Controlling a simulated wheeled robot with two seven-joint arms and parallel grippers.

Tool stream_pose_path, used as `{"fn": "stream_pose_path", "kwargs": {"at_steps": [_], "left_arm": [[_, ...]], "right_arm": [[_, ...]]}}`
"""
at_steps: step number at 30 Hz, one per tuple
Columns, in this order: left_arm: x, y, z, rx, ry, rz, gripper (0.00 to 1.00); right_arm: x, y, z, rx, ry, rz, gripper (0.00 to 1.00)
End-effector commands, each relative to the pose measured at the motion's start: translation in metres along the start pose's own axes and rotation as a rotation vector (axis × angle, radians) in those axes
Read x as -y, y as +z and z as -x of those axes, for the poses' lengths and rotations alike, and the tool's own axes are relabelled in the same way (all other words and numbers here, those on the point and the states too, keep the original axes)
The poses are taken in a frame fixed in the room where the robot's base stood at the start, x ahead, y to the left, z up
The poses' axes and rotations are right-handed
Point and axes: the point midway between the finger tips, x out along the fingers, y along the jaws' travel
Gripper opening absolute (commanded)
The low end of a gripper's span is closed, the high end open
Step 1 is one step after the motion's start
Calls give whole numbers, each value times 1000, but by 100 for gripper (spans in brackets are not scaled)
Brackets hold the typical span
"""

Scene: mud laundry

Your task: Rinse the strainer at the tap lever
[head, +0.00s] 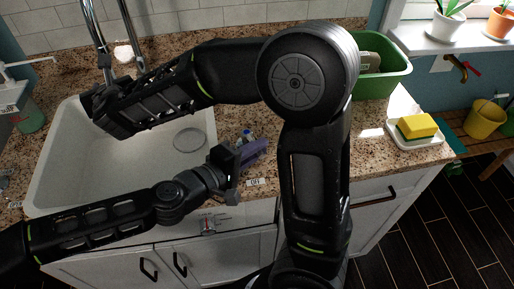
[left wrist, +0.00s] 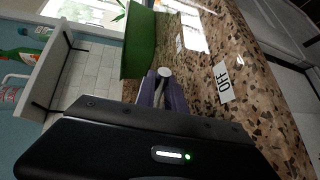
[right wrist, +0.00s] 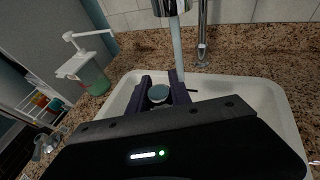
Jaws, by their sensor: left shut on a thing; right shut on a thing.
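My left gripper (head: 258,150) is at the counter right of the sink, its purple fingers shut on what looks like the tap lever. Its pale round knob (left wrist: 165,72) shows between the fingertips in the left wrist view, beside an OFF label (left wrist: 224,83). My right gripper (right wrist: 160,88) is over the sink, shut on a small grey-green round thing (right wrist: 158,94), probably the strainer. The spout (right wrist: 172,7) is just beyond it, and a pale stream (right wrist: 177,48) comes down close to the right finger. Whether it hits the strainer is unclear. In the head view my right arm hides the held thing.
The white sink (head: 62,160) has a round drain (head: 188,139). A green tub (head: 388,86) and a yellow sponge (head: 416,126) on a white dish stand right on the counter. A soap bottle (right wrist: 92,78) stands left of the sink. My right arm crosses above the counter.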

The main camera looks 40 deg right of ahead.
Motion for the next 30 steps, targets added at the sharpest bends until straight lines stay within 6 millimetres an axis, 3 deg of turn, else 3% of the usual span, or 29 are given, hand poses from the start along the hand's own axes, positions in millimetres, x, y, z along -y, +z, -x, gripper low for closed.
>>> {"fn": "stream_pose_path", "kwargs": {"at_steps": [21,30], "left_arm": [[1,0,0,6,-1,0,0],[2,-6,8,156,-5,-35,0]], "right_arm": [[0,0,0,0,0,0,0],[0,0,0,0,0,0,0]]}}
